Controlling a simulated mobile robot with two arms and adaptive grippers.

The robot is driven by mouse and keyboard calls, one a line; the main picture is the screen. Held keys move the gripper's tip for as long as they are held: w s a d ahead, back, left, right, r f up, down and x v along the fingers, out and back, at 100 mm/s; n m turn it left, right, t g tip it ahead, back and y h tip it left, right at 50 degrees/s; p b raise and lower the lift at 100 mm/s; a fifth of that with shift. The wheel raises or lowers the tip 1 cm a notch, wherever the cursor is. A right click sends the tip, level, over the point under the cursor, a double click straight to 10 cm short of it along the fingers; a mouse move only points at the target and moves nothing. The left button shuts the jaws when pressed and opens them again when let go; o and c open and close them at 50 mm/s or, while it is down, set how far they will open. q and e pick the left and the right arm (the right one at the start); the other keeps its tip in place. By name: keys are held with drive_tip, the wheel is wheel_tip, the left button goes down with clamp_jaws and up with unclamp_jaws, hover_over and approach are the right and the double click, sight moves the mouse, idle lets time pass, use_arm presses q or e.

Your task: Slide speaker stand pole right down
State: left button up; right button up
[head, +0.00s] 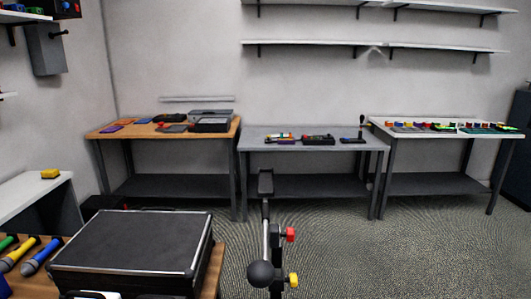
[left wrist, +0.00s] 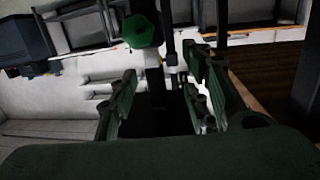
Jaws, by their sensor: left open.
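In the head view, a dark upright stand pole (head: 266,215) rises in the lower middle, with a red knob (head: 290,234), a yellow knob (head: 293,279) and a black ball (head: 261,273) on it or beside it. I cannot tell for sure whether this is the right speaker stand. In the left wrist view, my left gripper (left wrist: 160,68) is open. A green knob (left wrist: 140,32) and a dark pole-like part (left wrist: 156,85) show between and beyond its fingers. I cannot tell whether the fingers touch them. My right gripper is in neither view.
A black case (head: 130,245) lies on a wooden table at the lower left, near colored microphones (head: 40,255). Along the back wall stand a wooden table (head: 105,133), a grey table (head: 260,150) and a white table (head: 390,140) with small items. Bare floor (head: 430,240) lies at the right.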

use_arm(q)
drive_tip(key=s+a+f+m+g+h, duration=0.1)
drive_tip(key=s+a+f+g, duration=0.1)
drive_tip(key=f, duration=0.5)
drive_tip(key=s+a+f+m+g, duration=0.1)
drive_tip(key=s+a+f+g, duration=0.15)
drive_tip(key=f, duration=0.55)
drive_tip(key=s+a+f+m+g+h, duration=0.1)
drive_tip(key=a+f+g, duration=0.15)
drive_tip(key=f, duration=0.45)
drive_tip(key=s+a+f+n+g+y, duration=0.2)
drive_tip(key=s+a+f+g+y, duration=0.2)
drive_tip(key=s+a+f+g, duration=0.4)
drive_tip(key=s+a+f, duration=0.5)
drive_tip(key=s+a, duration=0.2)
drive_tip(key=a, duration=0.2)
drive_tip(key=shift+s+f+n+g, duration=0.15)
drive_tip(key=shift+f+n+g, duration=0.1)
drive_tip(key=shift+n+g, duration=0.05)
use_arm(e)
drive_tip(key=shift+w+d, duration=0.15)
